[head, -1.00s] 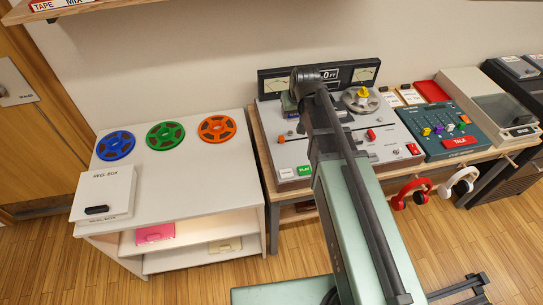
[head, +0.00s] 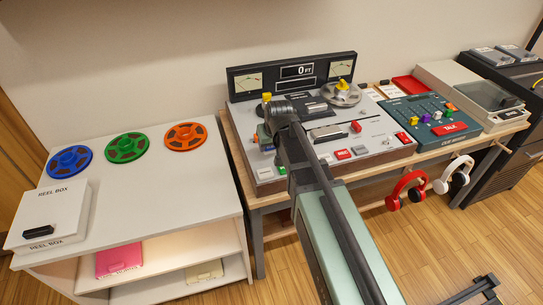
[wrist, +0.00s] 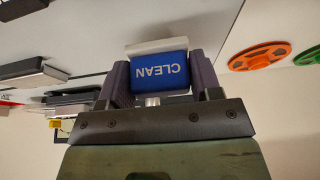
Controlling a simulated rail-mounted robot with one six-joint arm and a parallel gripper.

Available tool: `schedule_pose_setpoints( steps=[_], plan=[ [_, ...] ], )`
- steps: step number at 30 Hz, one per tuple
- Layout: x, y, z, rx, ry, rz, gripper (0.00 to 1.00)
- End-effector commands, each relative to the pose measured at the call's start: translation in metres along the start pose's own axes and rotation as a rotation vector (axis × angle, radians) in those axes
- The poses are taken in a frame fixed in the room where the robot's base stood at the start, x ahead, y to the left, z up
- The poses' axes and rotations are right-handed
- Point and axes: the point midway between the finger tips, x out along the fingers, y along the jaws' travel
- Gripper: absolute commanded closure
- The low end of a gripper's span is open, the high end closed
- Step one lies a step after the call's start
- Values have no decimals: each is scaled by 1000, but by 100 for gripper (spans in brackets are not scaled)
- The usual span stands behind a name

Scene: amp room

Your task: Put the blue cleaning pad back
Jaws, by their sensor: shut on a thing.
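The blue cleaning pad (wrist: 160,72) is in the wrist view, with the word CLEAN upside down on its blue face and a pale edge beyond it. My gripper (wrist: 158,84) is shut on it, with a dark finger on each side. In the head view my arm reaches over the left part of the tape deck (head: 352,152). There my own wrist largely hides the fingers and pad. I cannot tell whether the pad touches anything below.
Left of the deck is a white shelf unit (head: 160,190) with blue (head: 69,162), green (head: 127,148) and orange (head: 186,136) reels and a reel box (head: 48,215). A teal mixer (head: 432,117) stands right of the deck. Red headphones (head: 405,190) hang in front.

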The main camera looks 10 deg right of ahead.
Motion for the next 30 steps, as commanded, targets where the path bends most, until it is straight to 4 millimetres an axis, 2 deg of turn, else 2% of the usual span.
schedule_pose_setpoints(
  steps=[1, 2, 8, 13, 14, 18, 19, 26, 30],
  plan=[
    [21, 0, 8, 0, 0, 0, 67],
    [24, 0, 10, 0, 0, 0, 67],
    [20, 0, 8, 0, 0, 0, 67],
    [24, 0, 10, 0, 0, 0, 67],
    [24, 0, 9, 0, 0, 0, 40],
    [23, 0, 9, 0, 0, 0, 19],
    [23, 0, 9, 0, 0, 0, 16],
    [22, 0, 9, 0, 0, 0, 16],
    [12, 0, 6, 0, 0, 0, 16]
  ],
)
